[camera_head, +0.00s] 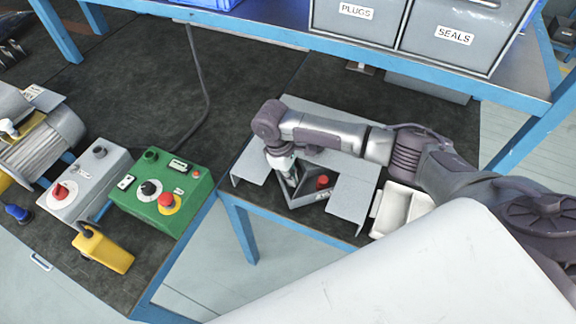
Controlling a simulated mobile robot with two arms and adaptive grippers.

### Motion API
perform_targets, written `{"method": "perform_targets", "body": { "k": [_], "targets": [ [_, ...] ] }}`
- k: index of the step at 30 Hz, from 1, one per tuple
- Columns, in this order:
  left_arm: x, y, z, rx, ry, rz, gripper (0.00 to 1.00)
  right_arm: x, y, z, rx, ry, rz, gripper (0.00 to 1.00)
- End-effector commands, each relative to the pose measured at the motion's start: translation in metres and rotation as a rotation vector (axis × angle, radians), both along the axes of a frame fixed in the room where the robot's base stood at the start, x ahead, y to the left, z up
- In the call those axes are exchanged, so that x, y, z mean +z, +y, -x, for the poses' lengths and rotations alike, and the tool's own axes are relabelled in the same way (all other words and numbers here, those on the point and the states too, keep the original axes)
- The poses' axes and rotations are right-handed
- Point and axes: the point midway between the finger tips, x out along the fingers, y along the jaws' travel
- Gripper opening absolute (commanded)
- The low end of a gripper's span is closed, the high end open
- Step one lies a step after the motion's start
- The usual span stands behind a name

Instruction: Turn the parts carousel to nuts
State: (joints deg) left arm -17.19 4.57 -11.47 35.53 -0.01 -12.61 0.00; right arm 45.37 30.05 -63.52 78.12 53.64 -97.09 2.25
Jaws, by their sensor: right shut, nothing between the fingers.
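The parts carousel (300,201) is a dark grey compartment showing in the gap between grey metal cover plates (352,198) on the bench at centre right. A red part (322,182) sits in or beside this compartment. A small white label is on its front edge, too small to read. My right gripper (290,186) reaches down into the gap, at the left side of the compartment. Its fingers are shut with nothing between them. Whether they touch the carousel wall is unclear. The rest of the carousel is hidden by the plates and my right arm. My left gripper is not in view.
A white bin (389,211) stands right of the plates. A green control box (160,189) with a red button, a grey switch box (84,184) and a yellow tool (102,249) lie left. Grey bins marked PLUGS (345,22) and SEALS (450,55) stand on the shelf behind.

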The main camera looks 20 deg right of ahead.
Motion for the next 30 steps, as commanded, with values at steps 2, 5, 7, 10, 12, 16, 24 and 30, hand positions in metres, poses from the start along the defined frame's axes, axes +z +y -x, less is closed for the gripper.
{"method": "perform_targets", "body": {
  "k": [2, 5, 7, 10, 12, 16, 24, 30],
  "targets": [
    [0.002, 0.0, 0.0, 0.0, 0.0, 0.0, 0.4, -0.009, -0.001, 0.002, 0.0, 0.001, 0.0, 0.0],
    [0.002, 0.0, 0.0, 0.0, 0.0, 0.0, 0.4, -0.016, -0.002, 0.003, 0.001, 0.0, -0.002, 0.0],
    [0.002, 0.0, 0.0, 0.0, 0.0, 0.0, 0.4, -0.019, -0.002, 0.004, 0.001, 0.001, -0.001, 0.0],
    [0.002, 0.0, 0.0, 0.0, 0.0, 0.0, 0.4, -0.02, -0.003, 0.004, 0.001, -0.001, -0.001, 0.0],
    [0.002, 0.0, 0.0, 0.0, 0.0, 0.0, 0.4, -0.02, -0.002, 0.004, 0.002, 0.0, -0.001, 0.0],
    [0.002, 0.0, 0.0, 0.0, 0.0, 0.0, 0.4, -0.02, -0.002, 0.004, 0.001, -0.001, -0.001, 0.0],
    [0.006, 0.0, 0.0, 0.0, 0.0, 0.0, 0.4, -0.019, -0.004, 0.006, 0.02, -0.001, 0.0, 0.0],
    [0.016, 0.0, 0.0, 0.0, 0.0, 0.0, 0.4, -0.017, -0.007, 0.011, 0.074, 0.0, -0.001, 0.0]
  ]
}}
